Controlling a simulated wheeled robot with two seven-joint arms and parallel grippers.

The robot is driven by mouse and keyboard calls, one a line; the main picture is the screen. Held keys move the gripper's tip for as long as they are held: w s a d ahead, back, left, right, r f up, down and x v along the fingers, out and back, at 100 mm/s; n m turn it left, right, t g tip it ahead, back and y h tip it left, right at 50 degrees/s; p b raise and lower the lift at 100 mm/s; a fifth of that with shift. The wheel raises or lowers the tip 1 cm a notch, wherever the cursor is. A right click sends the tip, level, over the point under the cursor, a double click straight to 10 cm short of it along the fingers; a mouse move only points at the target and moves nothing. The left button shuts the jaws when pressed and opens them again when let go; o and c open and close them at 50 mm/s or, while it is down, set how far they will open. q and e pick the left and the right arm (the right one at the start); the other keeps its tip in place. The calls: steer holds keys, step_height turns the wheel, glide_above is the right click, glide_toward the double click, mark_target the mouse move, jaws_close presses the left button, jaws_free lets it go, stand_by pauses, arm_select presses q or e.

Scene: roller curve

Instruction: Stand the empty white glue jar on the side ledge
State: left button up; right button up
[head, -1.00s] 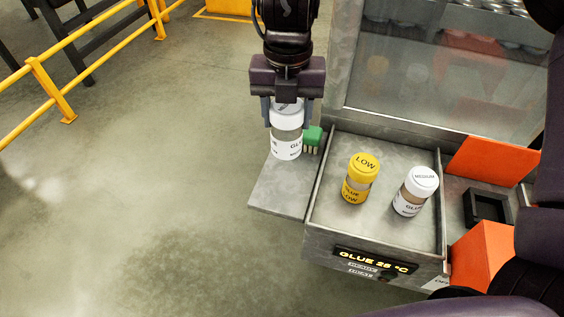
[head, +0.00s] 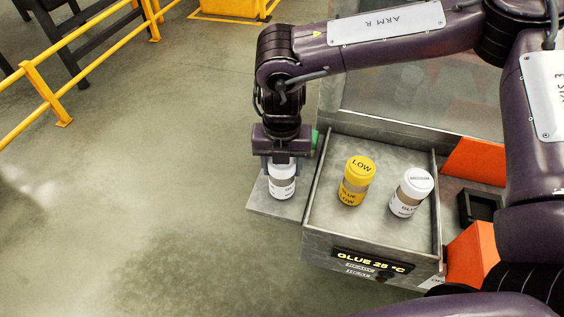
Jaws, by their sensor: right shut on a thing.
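A white glue jar (head: 283,187) is held upright in my right gripper (head: 281,162), whose fingers are shut around its upper part. The jar is over the front part of the grey side ledge (head: 262,205), and its base looks at or very close to the ledge surface. I cannot tell for certain whether it touches. The gripper hides the jar's lid. My left gripper is not in view.
Right of the ledge, a grey tray (head: 320,225) holds a yellow LOW jar (head: 356,182) and a white MEDIUM jar (head: 411,194). A green object (head: 315,138) shows partly behind my gripper. Orange panels (head: 474,160) and a black bin (head: 482,207) stand farther right.

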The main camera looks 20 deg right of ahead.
steer(key=shift+f, duration=0.15)
steer(key=o, duration=1)
steer(key=shift+c, duration=0.2)
step_height(320, 180, up, 12)
steer(key=shift+f+b, duration=0.25)
steer(key=shift+b, duration=0.6)
steer(key=shift+r, duration=0.45)
steer(key=shift+a+f, duration=0.1)
